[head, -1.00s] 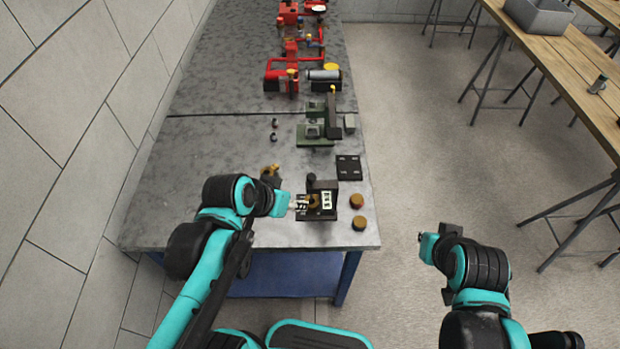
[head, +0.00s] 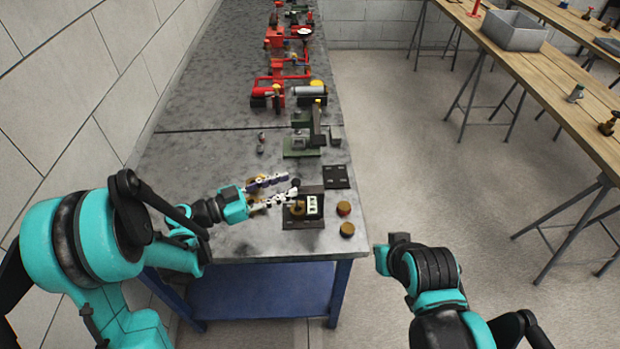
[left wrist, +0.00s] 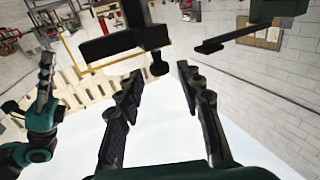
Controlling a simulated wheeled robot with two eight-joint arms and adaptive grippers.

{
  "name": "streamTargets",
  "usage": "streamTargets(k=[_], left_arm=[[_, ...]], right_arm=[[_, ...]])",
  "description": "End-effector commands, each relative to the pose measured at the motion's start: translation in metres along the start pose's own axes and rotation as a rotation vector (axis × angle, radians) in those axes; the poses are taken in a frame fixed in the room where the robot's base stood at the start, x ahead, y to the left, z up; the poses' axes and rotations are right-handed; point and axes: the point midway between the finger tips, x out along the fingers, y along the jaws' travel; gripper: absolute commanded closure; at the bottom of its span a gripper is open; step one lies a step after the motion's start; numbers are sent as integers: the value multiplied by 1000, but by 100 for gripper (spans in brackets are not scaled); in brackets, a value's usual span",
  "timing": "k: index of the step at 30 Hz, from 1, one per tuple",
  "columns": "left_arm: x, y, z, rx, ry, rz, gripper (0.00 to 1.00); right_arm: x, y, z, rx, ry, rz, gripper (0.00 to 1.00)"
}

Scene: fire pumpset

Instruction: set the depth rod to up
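A small black fixture (head: 306,222) with a white panel stands near the front edge of the grey table, a brassy part beside the panel. A short dark knob shows at its upper left in the head view (head: 295,184). In the left wrist view a short black rod with a rounded end (left wrist: 158,66) hangs from a black block. I cannot tell for sure that this is the depth rod. My left gripper (head: 290,187) is open at the fixture's left. In the left wrist view its fingertips (left wrist: 160,73) stand apart on either side of the rod end. My right gripper (head: 382,258) is off the table; its fingers are unclear.
Two brown round pieces (head: 344,208) lie right of the fixture, with a black plate (head: 336,176) behind them. A green machine (head: 303,142) and red pump parts (head: 278,85) stand farther back. The table's left side is mostly clear; open floor lies to the right.

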Motion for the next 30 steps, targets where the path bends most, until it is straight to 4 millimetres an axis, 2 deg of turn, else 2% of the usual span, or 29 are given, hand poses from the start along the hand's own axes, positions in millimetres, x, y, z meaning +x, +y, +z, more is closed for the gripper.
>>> streamTargets(k=[4, 12, 15, 19, 26, 29, 30], left_arm=[[14, 1, 1, 7, 6, 4, 63], [59, 1, 1, 5, 4, 5, 63], [70, 1, 1, 4, 4, 3, 63], [77, 0, 0, 4, 4, 1, 63], [77, 0, -1, 4, 4, 0, 63], [77, 0, -1, 4, 4, 0, 84], [77, 0, -1, 4, 4, 0, 95]], right_arm=[[3, 0, 2, 0, 0, 0, 100], [11, 0, 8, 0, 0, 0, 100], [13, 0, 9, 0, 0, 0, 100], [14, 0, 10, 0, 0, 0, 100], [14, 0, 10, 0, 0, 0, 100], [14, 0, 10, 0, 0, 0, 100], [14, 0, 10, 0, 0, 0, 100]])
